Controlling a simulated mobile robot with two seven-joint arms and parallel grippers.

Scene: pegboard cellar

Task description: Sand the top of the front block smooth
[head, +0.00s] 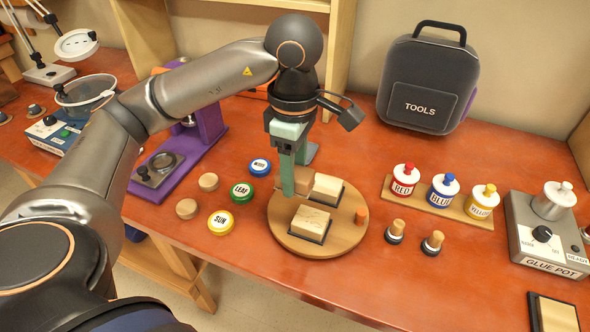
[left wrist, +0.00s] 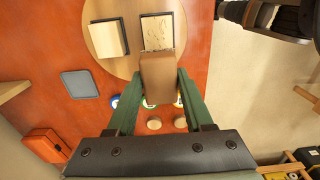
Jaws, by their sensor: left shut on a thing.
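The front block (head: 309,224) is pale wood with dark scratchy marks on its top, in a dark holder on the round wooden turntable (head: 275,228). It also shows in the left wrist view (left wrist: 157,30). A second pale block (head: 327,188) sits behind it. My left gripper (head: 291,185) points down over the turntable's back left part, shut on a brown sanding block (left wrist: 157,80). The sanding block is up and to the left of the front block in the head view and seems apart from it. My right gripper is out of view.
Sun, leaf and blue discs (head: 221,222) and plain wooden discs lie left of the turntable. Two small knobbed stamps (head: 395,231), a paint rack (head: 425,205) and the glue pot (head: 545,240) stand to the right.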

